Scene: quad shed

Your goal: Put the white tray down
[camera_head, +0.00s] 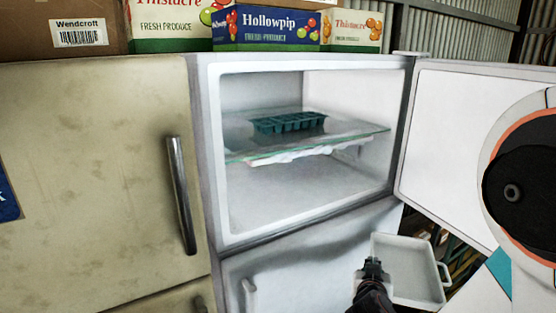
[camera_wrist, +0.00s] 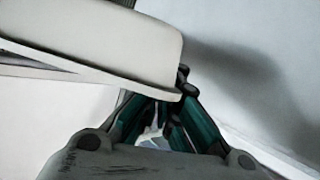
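The white tray (camera_head: 418,268) is shallow with a raised rim and a handle loop at its right end. It is in the air in front of the lower refrigerator door, tilted toward the head camera. My gripper (camera_head: 373,268) is at its left edge and appears shut on that edge. In the wrist view the tray (camera_wrist: 110,35) fills the upper left, and the dark fingertips of my gripper (camera_wrist: 182,85) come together at its near corner. The exact contact is partly hidden by the tray.
The upper compartment of the refrigerator (camera_head: 300,190) is open, its door (camera_head: 440,150) swung right. Inside, a teal ice-cube tray (camera_head: 288,123) sits on a glass shelf (camera_head: 245,150), with clear floor below. A beige refrigerator (camera_head: 90,170) stands left. Produce boxes (camera_head: 280,28) are on top.

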